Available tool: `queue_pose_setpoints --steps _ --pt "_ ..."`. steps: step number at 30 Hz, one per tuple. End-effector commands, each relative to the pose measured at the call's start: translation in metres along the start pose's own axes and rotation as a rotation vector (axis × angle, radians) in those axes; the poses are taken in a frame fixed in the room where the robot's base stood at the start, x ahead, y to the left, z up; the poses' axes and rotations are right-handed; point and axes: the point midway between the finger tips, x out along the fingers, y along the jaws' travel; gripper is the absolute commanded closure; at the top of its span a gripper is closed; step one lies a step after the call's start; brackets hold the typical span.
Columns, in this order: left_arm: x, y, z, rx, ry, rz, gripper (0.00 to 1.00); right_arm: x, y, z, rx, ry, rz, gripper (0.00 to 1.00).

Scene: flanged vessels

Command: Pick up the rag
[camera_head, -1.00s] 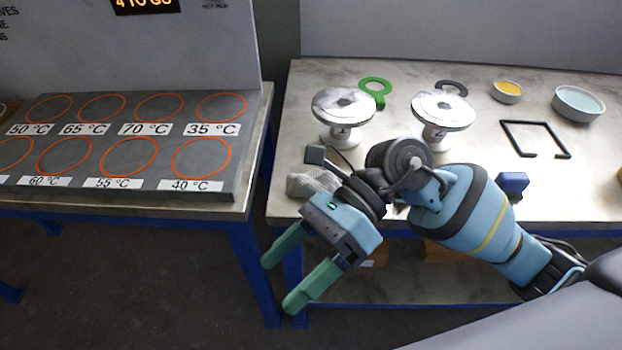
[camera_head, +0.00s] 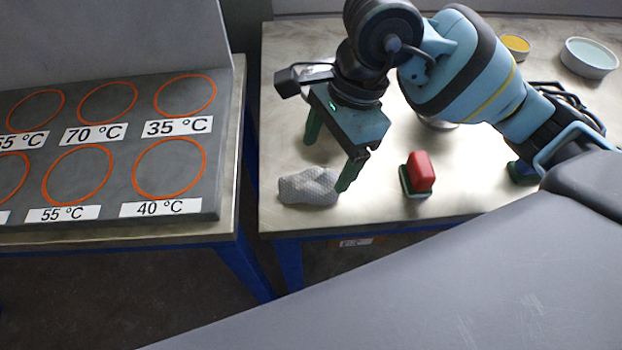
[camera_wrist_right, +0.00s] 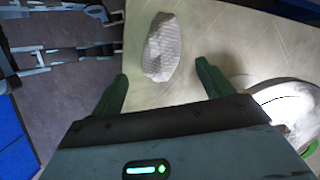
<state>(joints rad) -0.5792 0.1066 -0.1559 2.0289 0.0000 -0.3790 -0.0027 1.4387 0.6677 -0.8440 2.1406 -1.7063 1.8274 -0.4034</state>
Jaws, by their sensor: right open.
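The rag (camera_head: 308,187) is a pale grey, patterned, crumpled cloth. It lies near the front left corner of the right-hand table. It also shows in the right wrist view (camera_wrist_right: 160,47), beyond the fingertips and lying between their lines. My right gripper (camera_head: 330,157) is open and empty. Its green fingers point down near the rag, and one fingertip overlaps the rag's right end in the head view. In the right wrist view the gripper (camera_wrist_right: 163,72) has a clear gap between its fingers. Whether a finger touches the rag I cannot tell. My left gripper is out of view.
A red block on a green base (camera_head: 419,172) stands right of the rag. A yellow-filled bowl (camera_head: 515,46) and a pale blue dish (camera_head: 588,57) sit at the back right. A flanged vessel (camera_wrist_right: 288,108) stands right of my gripper. A heating panel (camera_head: 120,150) is left, across a gap.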

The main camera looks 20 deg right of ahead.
Motion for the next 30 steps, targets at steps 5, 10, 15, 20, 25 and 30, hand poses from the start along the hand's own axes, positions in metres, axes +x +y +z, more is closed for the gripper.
queue_pose_setpoints --steps 5,10,15,20,25,30 --pt "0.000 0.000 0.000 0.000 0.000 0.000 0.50 0.009 0.000 0.001 -0.001 -0.002 -0.001 0.21" --pt "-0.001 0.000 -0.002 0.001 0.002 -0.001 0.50 0.021 0.000 0.002 -0.001 -0.002 0.004 0.21" --pt "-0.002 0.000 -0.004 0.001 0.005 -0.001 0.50 0.045 -0.003 0.005 0.000 -0.002 0.004 0.21" --pt "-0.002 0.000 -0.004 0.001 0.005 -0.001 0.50 0.059 -0.003 0.004 -0.001 -0.002 0.001 0.21" --pt "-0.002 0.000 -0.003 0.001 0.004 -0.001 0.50 0.061 -0.003 0.004 -0.001 -0.002 0.000 0.21" --pt "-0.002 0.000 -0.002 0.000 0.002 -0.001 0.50 0.061 -0.003 0.005 -0.001 -0.002 0.000 0.31"
